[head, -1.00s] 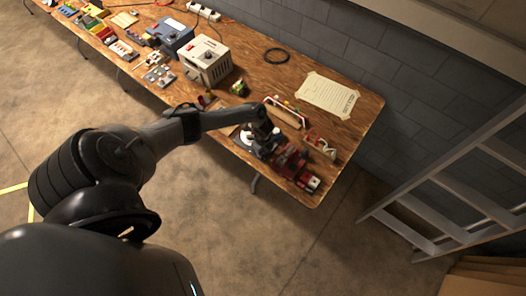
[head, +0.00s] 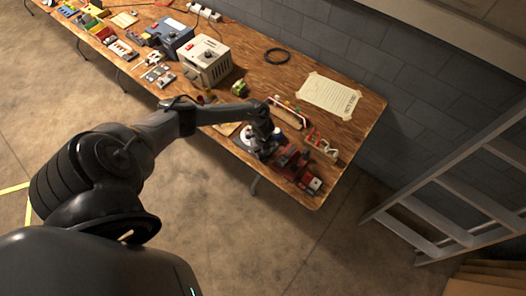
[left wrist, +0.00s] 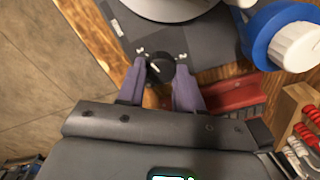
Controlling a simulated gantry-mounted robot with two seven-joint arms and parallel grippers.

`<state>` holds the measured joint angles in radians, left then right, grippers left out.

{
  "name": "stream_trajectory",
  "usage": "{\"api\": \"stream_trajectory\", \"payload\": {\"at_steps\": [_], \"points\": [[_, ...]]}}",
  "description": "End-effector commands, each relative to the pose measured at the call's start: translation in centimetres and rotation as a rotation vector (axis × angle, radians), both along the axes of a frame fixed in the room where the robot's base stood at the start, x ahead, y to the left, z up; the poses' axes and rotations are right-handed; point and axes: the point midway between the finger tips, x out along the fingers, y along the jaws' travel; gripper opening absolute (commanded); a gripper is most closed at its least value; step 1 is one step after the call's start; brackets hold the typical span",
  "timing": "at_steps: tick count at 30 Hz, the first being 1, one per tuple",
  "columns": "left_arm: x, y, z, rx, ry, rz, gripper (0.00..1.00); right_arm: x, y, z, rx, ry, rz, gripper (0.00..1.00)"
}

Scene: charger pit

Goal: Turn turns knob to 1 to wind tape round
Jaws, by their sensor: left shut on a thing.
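In the left wrist view, a small black turns knob (left wrist: 160,68) with a light pointer mark stands on a dark grey panel (left wrist: 128,24). My left gripper (left wrist: 161,76) is shut on the knob, one purple-grey finger on each side. The number the pointer stands at cannot be read. A white round part (left wrist: 170,6) sits above the panel at the top edge. In the head view, my left gripper (head: 262,150) is low over the near right part of the bench, next to a white disc (head: 246,136); the knob is hidden there. My right gripper is not in view.
A blue ring with a white cap (left wrist: 295,44) is close on the right in the wrist view. A red tool (head: 292,163) and a wooden rack (head: 289,113) are beside the gripper on the wooden bench (head: 245,85). A ladder (head: 440,195) leans at the right.

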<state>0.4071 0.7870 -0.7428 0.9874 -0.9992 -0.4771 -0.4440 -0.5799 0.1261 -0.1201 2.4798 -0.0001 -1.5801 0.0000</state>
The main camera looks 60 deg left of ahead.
Motion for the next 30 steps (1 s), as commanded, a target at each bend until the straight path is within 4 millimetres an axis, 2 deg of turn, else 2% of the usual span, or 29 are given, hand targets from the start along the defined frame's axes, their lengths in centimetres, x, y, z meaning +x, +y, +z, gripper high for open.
{"api": "stream_trajectory", "payload": {"at_steps": [7,8,12,23,26,30], "points": [[-0.1,0.1,-0.1,0.002,0.001,0.002,0.05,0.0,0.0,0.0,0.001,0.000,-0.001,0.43],[0.0,0.1,-0.1,0.002,0.001,0.002,0.40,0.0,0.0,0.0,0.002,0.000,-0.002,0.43],[0.0,0.1,0.0,0.001,0.001,0.002,0.61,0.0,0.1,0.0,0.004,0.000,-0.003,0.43],[0.0,0.0,0.4,0.000,-0.001,0.002,0.61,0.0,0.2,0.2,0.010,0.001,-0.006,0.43],[0.1,0.0,1.2,0.000,-0.002,0.002,0.61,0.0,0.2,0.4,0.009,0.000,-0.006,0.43],[0.1,0.1,3.3,0.001,-0.003,0.000,0.61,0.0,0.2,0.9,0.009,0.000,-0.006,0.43]]}}
